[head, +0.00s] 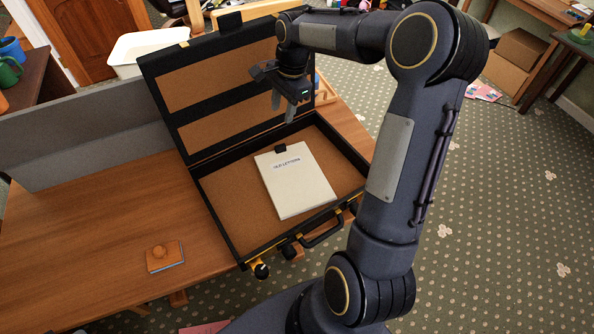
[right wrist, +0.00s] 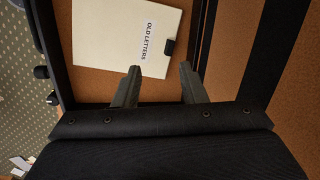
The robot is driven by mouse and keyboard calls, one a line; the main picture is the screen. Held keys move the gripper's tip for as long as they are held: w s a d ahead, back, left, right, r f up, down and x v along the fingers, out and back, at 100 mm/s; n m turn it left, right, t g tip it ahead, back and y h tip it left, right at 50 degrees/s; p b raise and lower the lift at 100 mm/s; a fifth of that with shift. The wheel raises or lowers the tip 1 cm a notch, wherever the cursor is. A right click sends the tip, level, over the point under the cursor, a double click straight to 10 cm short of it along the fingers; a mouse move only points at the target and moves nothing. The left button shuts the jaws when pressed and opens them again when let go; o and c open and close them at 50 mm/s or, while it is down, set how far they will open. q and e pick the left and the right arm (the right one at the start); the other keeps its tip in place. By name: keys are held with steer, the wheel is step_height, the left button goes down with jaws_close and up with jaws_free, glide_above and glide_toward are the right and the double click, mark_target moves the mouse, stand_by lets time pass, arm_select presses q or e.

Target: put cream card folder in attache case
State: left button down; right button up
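The cream card folder (head: 298,184), labelled "OLD LETTERS" with a dark tab on its top edge, lies flat inside the open attache case (head: 222,220). The case is black with a tan lining and stands on the wooden table, its lid raised at the back. My right gripper (head: 284,102) is above the case in front of the lid, apart from the folder. In the right wrist view its two fingers (right wrist: 157,88) are spread with nothing between them, and the folder (right wrist: 120,35) shows beyond them. My left gripper is not in view.
A small wooden block with a knob (head: 165,256) lies on the table (head: 95,225) left of the case. A grey panel (head: 90,138) runs along the table's back edge. A white bin (head: 145,48) stands behind the lid. The table's left part is mostly clear.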

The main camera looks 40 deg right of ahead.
steer(key=s+a+r+n+t, duration=0.1)
steer(key=s+a+r+n, duration=0.45)
steer(key=s, duration=0.35)
steer(key=s+a+n+t, duration=0.1)
steer(key=s+a+n, duration=0.1)
steer(key=s, duration=0.3)
steer(key=s+a+n+t+y, duration=0.1)
steer(key=s+a+n, duration=0.2)
steer(key=s, duration=0.3)
steer(key=s+a+f+n+t+y, duration=0.1)
steer(key=s+a+n, duration=0.2)
steer(key=s+n, duration=0.2)
steer(key=shift+s, duration=0.5)
